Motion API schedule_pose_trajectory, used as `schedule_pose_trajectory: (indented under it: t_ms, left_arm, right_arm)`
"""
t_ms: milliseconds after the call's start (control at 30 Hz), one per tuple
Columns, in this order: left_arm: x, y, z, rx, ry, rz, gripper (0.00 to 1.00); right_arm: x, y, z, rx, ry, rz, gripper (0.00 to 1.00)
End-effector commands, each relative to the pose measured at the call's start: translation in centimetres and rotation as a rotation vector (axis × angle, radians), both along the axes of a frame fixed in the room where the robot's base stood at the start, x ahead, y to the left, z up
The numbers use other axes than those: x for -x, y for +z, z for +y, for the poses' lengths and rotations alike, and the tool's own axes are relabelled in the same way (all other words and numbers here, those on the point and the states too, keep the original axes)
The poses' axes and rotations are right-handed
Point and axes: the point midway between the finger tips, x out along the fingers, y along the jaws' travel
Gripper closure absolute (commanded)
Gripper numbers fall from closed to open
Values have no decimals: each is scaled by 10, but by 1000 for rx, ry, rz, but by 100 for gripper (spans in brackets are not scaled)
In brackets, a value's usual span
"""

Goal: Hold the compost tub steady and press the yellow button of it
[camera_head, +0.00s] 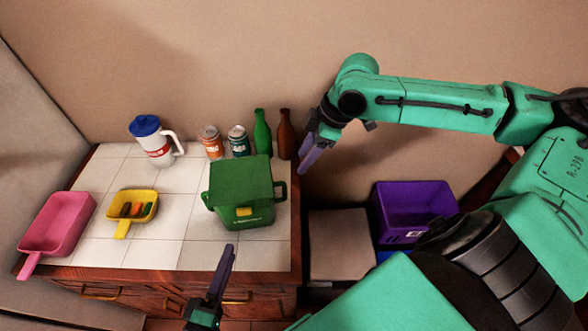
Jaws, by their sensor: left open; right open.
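The compost tub (222,182) is green with a closed lid and side handles. It stands upright near the right front of the white tiled counter. Its yellow button (244,211) is on the front, just below the lid. My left gripper (228,262) is at the counter's front edge, in front of and below the tub, apart from it in the picture. It is open and seen side-on. My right gripper (309,158) is open and empty, pointing down to the right of the tub and the bottles, apart from the tub.
Behind the tub stand a green bottle (262,133), a brown bottle (286,136), two cans (212,143) and a white jug (158,146). A yellow scoop (122,228) with small items and a pink scoop (55,228) lie left. A purple crate (414,206) is right, beyond the counter.

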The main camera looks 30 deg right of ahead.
Motion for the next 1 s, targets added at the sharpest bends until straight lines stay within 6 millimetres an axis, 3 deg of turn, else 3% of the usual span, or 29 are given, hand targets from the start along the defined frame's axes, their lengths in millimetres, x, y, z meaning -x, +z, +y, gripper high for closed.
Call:
schedule_pose_trajectory:
  t_ms: [433, 600, 800, 867, 933, 967, 1000]
  left_arm:
    - [0, 0, 0, 0, 0, 0, 50]
    - [0, 0, 0, 0, 0, 0, 50]
    - [0, 0, 0, 0, 0, 0, 50]
    - [0, 0, 0, 0, 0, 0, 50]
    - [0, 0, 0, 0, 0, 0, 50]
    - [0, 0, 0, 0, 0, 0, 50]
    - [0, 0, 0, 0, 0, 0, 50]
  right_arm:
    - [-23, -91, 31, -5, -5, -1, 48]
    - [-26, -103, 35, -1, -3, -4, 48]
    - [-26, -103, 35, -1, -3, -4, 48]
    - [-26, -103, 35, -1, -3, -4, 67]
    - [-26, -103, 35, -1, -3, -4, 94]
    - [-26, -103, 35, -1, -3, -4, 100]
    - [-26, -103, 35, -1, -3, -4, 100]
